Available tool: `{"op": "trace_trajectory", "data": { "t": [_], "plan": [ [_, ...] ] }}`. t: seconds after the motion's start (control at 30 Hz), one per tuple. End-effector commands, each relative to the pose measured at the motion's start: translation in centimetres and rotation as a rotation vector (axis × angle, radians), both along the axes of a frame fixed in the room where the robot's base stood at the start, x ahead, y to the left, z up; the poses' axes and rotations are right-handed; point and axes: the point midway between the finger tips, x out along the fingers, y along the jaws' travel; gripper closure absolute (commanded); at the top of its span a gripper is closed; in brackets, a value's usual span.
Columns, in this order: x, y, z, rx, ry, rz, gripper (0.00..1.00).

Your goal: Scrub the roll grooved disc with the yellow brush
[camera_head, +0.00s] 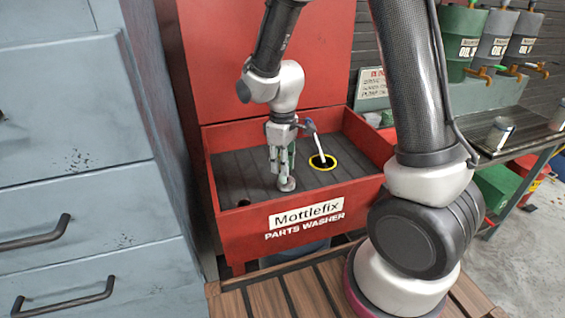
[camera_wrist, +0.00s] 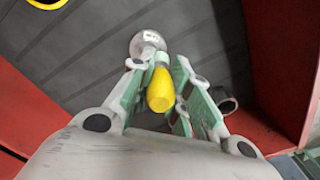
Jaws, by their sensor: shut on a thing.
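The yellow brush (camera_wrist: 161,92) is between the green-padded fingers of my gripper (camera_wrist: 157,76), which is shut on it. Its rounded yellow end faces the wrist camera; its bristle end is hidden. The round grey metal disc (camera_wrist: 147,45) lies on the washer's grooved floor just beyond the fingertips. In the wrist view the brush overlaps the disc's near edge; I cannot tell whether they touch. In the head view my gripper (camera_head: 279,168) points down above the disc (camera_head: 287,184), and the brush is hard to make out.
The red parts washer (camera_head: 222,226) has raised walls around its basin. A yellow-ringed opening (camera_head: 333,163) with a pale spout (camera_head: 320,147) stands right of my gripper. A dark hole (camera_head: 243,203) is near the front left. Grey drawers (camera_head: 75,180) stand at the left.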

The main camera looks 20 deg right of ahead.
Motion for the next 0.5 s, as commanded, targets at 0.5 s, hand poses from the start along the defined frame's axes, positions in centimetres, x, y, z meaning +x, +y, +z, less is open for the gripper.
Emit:
{"op": "trace_trajectory", "data": {
  "t": [0.5],
  "plan": [
    [-0.03, -0.01, -0.65, 0.0, 0.001, 0.0, 1.0]
  ]
}}
